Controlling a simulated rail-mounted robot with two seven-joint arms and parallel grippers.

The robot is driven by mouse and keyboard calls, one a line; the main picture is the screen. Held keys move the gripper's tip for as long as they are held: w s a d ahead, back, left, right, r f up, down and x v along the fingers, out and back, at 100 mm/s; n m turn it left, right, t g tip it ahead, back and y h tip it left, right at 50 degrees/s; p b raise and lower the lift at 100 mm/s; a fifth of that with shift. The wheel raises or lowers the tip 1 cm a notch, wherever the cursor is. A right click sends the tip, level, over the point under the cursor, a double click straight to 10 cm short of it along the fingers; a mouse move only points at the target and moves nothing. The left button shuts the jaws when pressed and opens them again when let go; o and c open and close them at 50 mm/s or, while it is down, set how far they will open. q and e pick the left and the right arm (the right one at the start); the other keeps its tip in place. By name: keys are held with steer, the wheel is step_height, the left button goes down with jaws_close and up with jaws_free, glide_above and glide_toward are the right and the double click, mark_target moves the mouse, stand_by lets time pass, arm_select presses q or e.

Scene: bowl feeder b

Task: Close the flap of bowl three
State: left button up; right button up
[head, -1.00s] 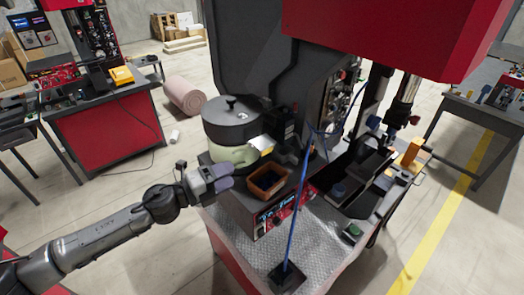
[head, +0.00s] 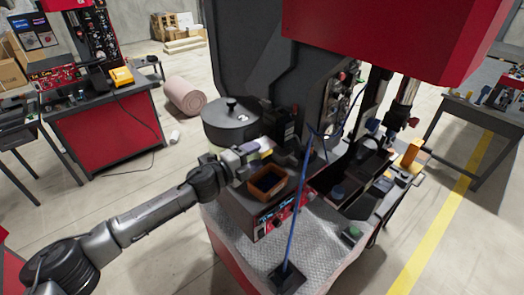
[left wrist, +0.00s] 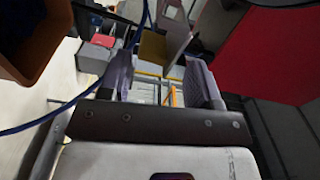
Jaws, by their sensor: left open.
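The bowl feeder has a black lidded bowl (head: 230,120) on top. The pale green bowl below it is mostly hidden behind my left gripper. A small pale yellowish piece, possibly the flap (head: 266,147), shows just past my fingertips in the head view. My left gripper (head: 256,154) is at the front of the feeder, above the small bin; it also shows in the left wrist view (left wrist: 160,82). Its fingers are apart with nothing clearly held between them. I cannot tell whether a finger touches the flap. My right gripper is not in view.
A brown-orange bin (head: 267,183) stands right below my left gripper; it also shows in the left wrist view (left wrist: 35,80). A blue cable (head: 296,205) hangs just right of it. The textured front tabletop (head: 320,240) is mostly clear.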

mark_target(261, 152)
arm_select(q)
steer(key=shift+x, duration=1.55)
steer(key=shift+c, duration=0.2)
